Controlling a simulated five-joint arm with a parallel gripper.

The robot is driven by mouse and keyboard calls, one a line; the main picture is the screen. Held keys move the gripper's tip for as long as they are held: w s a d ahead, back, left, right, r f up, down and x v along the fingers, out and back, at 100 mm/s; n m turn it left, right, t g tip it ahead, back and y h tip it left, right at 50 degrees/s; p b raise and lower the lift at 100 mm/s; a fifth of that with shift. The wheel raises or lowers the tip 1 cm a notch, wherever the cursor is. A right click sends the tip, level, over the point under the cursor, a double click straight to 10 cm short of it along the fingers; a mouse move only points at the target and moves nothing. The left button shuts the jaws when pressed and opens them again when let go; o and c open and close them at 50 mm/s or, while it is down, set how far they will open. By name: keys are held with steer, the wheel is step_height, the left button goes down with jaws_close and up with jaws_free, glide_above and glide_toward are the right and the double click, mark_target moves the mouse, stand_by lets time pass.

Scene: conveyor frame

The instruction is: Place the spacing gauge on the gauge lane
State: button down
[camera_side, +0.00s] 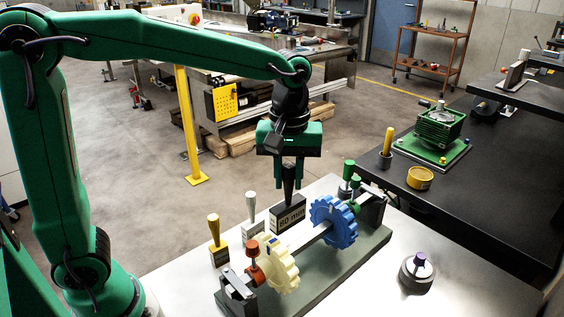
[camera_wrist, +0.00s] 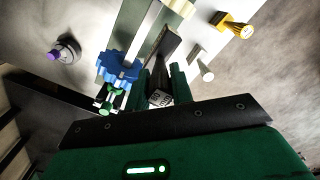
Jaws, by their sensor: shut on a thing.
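My gripper (camera_side: 289,172) is shut on the tapered black handle of a dark block gauge (camera_side: 288,217) marked "80 mm". The gauge hangs roughly upright behind the green conveyor frame (camera_side: 345,268), near the blue toothed wheel (camera_side: 334,222). I cannot tell whether its base touches the table. In the wrist view, the gauge's label (camera_wrist: 160,98) shows between the fingers of my gripper (camera_wrist: 165,85). A pale bar (camera_side: 309,238) runs between the blue wheel and the cream wheel (camera_side: 279,266). I cannot tell which surface is the gauge lane.
A white-handled gauge (camera_side: 251,208) and a yellow-handled gauge (camera_side: 214,232) stand left of the held gauge.

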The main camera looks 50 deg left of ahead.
mark_target(288, 220)
steer(key=shift+f, duration=5.75)
steer(key=c, duration=1.2)
jaws_free()
steer(key=shift+c, duration=0.2)
step_height(288, 220, up, 12)
steer(key=shift+r, duration=0.2)
steer(key=shift+s, duration=0.1)
